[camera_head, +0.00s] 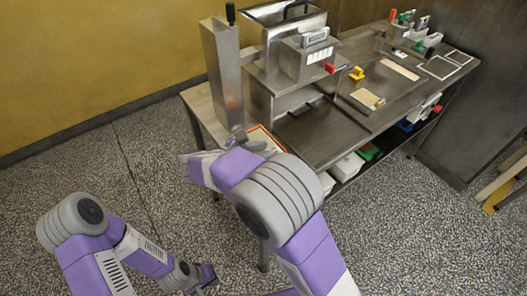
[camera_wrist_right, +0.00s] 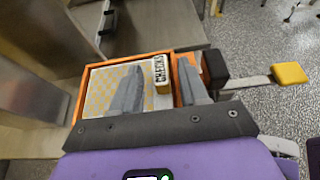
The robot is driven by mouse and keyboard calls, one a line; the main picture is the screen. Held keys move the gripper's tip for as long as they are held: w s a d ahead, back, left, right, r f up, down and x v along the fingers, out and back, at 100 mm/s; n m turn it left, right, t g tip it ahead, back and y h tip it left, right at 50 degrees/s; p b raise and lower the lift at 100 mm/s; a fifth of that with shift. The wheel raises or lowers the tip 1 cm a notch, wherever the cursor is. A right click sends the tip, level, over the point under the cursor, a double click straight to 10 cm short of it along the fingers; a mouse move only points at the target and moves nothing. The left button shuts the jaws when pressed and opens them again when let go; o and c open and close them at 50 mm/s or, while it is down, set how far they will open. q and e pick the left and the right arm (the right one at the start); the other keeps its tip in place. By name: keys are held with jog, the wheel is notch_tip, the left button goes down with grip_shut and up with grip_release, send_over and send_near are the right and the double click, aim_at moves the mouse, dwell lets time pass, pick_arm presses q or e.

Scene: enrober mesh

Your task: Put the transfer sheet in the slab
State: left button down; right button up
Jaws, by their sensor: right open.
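A transfer sheet with a yellow and white check pattern (camera_wrist_right: 108,90) lies in an orange-rimmed tray (camera_wrist_right: 84,76) in the right wrist view. A pale tab lettered CHECKS (camera_wrist_right: 160,76) stands at its right side. My right gripper (camera_wrist_right: 161,72) is open, its fingers on either side of the tab, with a gap on each side. In the head view the tray's orange rim (camera_head: 274,136) shows beside my right gripper (camera_head: 238,139), partly behind my arm. My left gripper (camera_head: 208,279) hangs low over the floor, its jaws too small to read. I cannot tell which thing is the slab.
A tall steel column (camera_head: 222,75) stands close behind my right gripper. A steel machine (camera_head: 300,62) is on the bench, with a bare steel surface (camera_head: 322,137) in front. A small framed piece (camera_head: 368,98) lies farther right. White bins (camera_head: 348,166) sit on the shelf below.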

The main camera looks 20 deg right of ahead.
pick_arm(q)
notch_tip(320, 180, up, 3)
jog(key=p, duration=0.3)
jog(key=shift+r, duration=0.1)
pick_arm(e)
jog(key=v, duration=1.2)
pick_arm(q)
jog(key=shift+s, duration=0.1)
